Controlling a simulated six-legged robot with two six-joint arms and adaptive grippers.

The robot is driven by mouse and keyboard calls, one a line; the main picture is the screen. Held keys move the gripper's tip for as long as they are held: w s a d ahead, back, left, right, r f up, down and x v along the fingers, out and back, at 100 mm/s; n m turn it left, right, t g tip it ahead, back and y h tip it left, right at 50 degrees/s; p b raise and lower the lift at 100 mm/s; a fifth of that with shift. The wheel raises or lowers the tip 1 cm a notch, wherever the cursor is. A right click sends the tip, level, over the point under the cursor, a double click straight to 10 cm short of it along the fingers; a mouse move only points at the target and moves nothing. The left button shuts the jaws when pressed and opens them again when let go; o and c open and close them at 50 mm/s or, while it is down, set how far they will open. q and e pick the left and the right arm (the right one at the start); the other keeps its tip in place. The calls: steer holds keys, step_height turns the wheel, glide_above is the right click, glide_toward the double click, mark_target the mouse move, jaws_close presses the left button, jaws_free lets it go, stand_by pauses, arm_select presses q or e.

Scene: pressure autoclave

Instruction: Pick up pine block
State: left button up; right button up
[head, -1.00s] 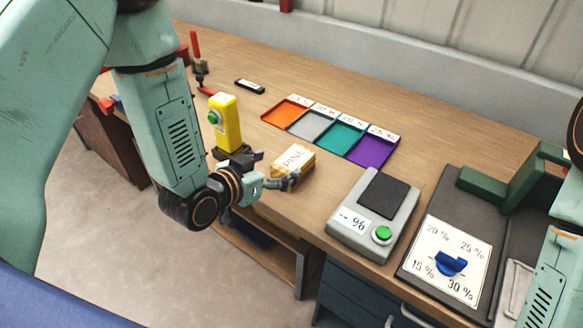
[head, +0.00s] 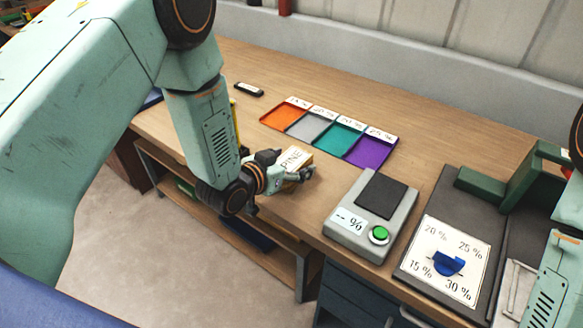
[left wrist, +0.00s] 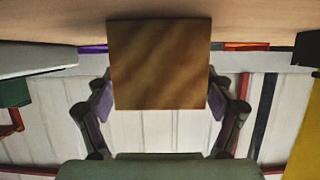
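The pine block (head: 293,157), pale wood with a label reading PINE, lies on the bench in front of the coloured trays. My left gripper (head: 287,168) is at the block, with its fingers on either side of it. In the left wrist view, the block's brown end face (left wrist: 160,65) fills the space between the two fingers (left wrist: 160,103). The finger pads sit close against its sides; whether they press on it is unclear. My right arm shows at the right edge, but its gripper is out of view.
Orange, grey, green and purple trays (head: 372,152) stand behind the block. A grey meter (head: 345,222) with a green button is to its right, then a dial panel (head: 437,285). My left arm mostly hides a yellow device. A small black object (head: 249,89) lies farther back.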

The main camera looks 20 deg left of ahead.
arm_select(q)
steer(key=shift+w+a+f, duration=0.1)
steer(key=shift+a, duration=0.2)
steer(key=c, duration=0.3)
steer(key=shift+d+r, duration=0.2)
steer(key=shift+d, duration=0.3)
steer(key=c, duration=0.4)
steer(key=shift+a+f, duration=0.1)
steer(key=shift+a, duration=0.25)
steer(key=c, duration=0.5)
steer(key=shift+d, duration=0.1)
steer(key=shift+c, duration=0.3)
